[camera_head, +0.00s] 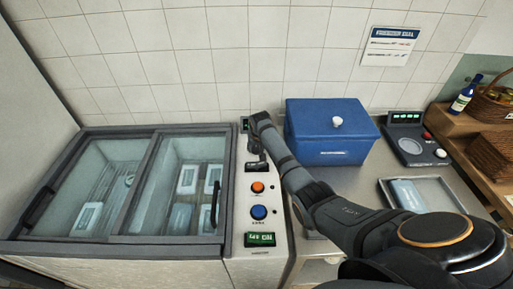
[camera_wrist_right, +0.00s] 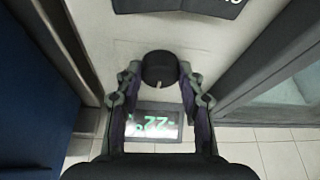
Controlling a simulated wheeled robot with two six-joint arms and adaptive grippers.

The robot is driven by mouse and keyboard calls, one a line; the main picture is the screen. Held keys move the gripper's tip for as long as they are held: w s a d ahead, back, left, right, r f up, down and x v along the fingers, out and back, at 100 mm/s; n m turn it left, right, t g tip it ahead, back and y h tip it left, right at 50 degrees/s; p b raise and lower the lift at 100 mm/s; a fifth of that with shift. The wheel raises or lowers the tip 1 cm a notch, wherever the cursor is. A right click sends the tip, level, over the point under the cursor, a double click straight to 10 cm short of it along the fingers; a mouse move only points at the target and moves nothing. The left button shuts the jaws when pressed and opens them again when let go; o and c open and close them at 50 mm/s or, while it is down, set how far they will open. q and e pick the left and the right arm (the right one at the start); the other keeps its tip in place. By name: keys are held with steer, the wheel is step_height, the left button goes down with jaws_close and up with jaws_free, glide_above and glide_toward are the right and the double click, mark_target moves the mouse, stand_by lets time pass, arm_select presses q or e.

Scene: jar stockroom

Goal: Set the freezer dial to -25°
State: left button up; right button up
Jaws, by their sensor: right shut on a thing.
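The black freezer dial (camera_wrist_right: 160,68) with a pale pointer mark shows in the right wrist view. The two fingers of my right gripper (camera_wrist_right: 160,82) are closed on it from both sides. Beside the dial, a small display (camera_wrist_right: 155,122) with green digits appears upside down and seems to read -22, partly blurred. In the head view my right gripper (camera_head: 258,150) reaches down to the control panel (camera_head: 278,240) at the right of the freezer (camera_head: 130,130) and hides the dial. The small display (camera_head: 245,124) shows at the panel's far end. My left gripper is not in view.
A blue cooler box (camera_head: 330,150) stands right of my arm. A scale (camera_head: 415,150) and a metal tray (camera_head: 450,190) lie farther right.

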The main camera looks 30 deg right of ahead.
steer(key=shift+m, duration=0.3)
steer(key=shift+a+m+h+p, duration=0.1)
steer(key=shift+m+h+p, duration=0.2)
steer(key=shift+m, duration=0.2)
steer(key=shift+w+m+g, duration=0.1)
steer(key=shift+m+g, duration=0.3)
steer(key=shift+m, duration=0.4)
steer(key=m, duration=0.1)
steer(key=m+h+b, duration=0.1)
steer(key=shift+a+f+m+g, duration=0.1)
steer(key=shift+a+m+g, duration=0.05)
steer(key=shift+m+g, duration=0.15)
steer(key=m+b, duration=0.2)
steer(key=m+g+h+b, duration=0.1)
steer(key=m+b, duration=0.1)
steer(key=shift+w+f, duration=0.1)
steer(key=shift+w, duration=0.1)
steer(key=shift+m+g+h+b, duration=0.3)
steer(key=shift+m+g+b, duration=0.3)
steer(key=shift+m+b, duration=0.65)
steer(key=shift+r, duration=0.2)
